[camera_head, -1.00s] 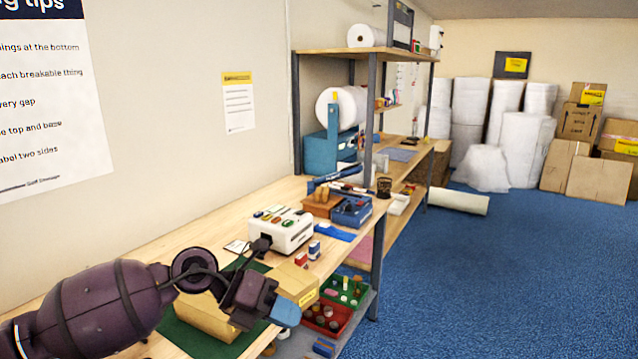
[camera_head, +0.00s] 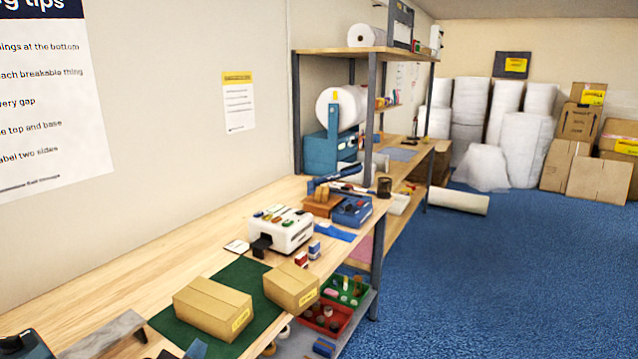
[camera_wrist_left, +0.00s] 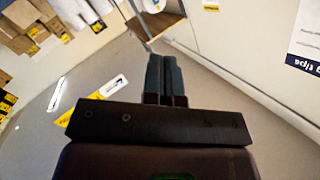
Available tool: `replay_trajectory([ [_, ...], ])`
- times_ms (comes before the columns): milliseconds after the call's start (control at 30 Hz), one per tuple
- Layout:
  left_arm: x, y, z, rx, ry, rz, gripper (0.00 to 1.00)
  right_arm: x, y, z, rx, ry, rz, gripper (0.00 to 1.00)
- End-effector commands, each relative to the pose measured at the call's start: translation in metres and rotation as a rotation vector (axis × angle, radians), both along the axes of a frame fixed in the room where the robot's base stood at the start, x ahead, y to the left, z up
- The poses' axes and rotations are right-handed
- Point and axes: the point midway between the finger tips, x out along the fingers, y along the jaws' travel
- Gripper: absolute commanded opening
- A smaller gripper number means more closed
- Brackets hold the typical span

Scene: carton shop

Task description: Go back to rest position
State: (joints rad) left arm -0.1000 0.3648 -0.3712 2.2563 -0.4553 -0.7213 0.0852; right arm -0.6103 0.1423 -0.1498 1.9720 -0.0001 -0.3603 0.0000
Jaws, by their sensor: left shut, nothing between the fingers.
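My left gripper shows only in part at the bottom edge of the head view (camera_head: 190,351), its blue-grey tip in front of the bench edge. In the left wrist view its two dark fingers (camera_wrist_left: 164,65) lie side by side, shut with nothing between them. It is apart from the two closed cartons: a larger one (camera_head: 212,308) on the green mat (camera_head: 240,278) and a smaller one (camera_head: 292,287) at the mat's right side. My right gripper is in neither view.
The wooden bench (camera_head: 135,275) runs along the wall. A white device (camera_head: 281,230) stands behind the mat. Red (camera_head: 327,318) and green (camera_head: 346,290) bins sit on the lower shelf. A grey bar-like object (camera_head: 103,334) is at lower left.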

Motion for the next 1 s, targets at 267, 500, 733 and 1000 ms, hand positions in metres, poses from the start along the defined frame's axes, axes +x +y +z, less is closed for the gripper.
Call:
replay_trajectory([
  [267,-0.095,0.058,-0.088,-0.221,0.525,0.295,0.0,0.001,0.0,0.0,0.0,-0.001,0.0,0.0],
  [500,-0.158,0.071,-0.121,-0.314,0.796,0.403,0.0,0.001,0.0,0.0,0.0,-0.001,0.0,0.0],
  [733,-0.204,0.075,-0.135,-0.374,0.972,0.461,0.0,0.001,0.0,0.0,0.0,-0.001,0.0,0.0],
  [1000,-0.231,0.075,-0.151,-0.414,1.07,0.485,0.0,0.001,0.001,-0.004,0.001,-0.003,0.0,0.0],
])
